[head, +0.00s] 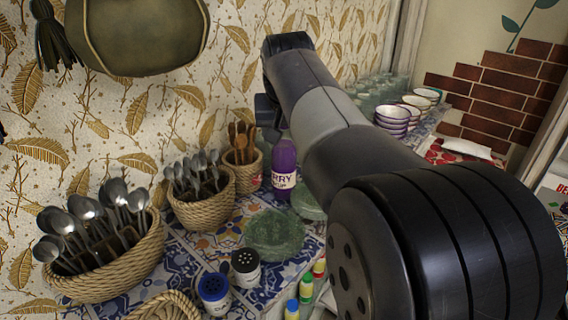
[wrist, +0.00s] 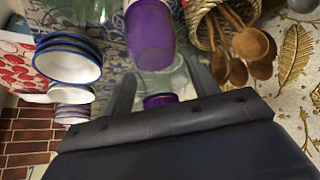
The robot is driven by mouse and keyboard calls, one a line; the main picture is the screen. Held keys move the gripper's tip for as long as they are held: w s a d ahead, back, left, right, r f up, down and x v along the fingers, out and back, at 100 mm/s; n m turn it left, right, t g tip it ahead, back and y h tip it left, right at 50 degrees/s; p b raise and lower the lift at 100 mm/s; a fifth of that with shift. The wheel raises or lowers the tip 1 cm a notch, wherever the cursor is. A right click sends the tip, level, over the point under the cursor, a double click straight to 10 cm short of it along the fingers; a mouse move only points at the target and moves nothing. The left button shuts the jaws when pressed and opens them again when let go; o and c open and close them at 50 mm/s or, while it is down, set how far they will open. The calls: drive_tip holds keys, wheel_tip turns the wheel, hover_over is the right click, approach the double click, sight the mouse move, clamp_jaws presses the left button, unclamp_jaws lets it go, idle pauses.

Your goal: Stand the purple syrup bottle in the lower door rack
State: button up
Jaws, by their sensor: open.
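The purple syrup bottle (head: 284,168) stands upright on the patterned tiled counter beside the baskets in the head view. Its label is partly readable. In the wrist view its purple body (wrist: 150,38) and purple cap (wrist: 160,100) show, with a clear greenish section between them. My gripper (wrist: 165,68) is open, with one finger on either side of the bottle's upper part; I cannot tell whether either finger touches it. In the head view my gripper (head: 268,112) is at the bottle's top, largely hidden by my arm. The lower door rack is not in view.
Baskets of spoons (head: 105,250) and wooden spoons (wrist: 250,42) stand close to the bottle. A green glass dish (head: 275,236) and shakers (head: 214,292) are in front. Stacked bowls (head: 392,117) and glasses stand farther back. A patterned wall is directly behind.

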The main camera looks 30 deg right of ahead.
clamp_jaws()
idle(0.6)
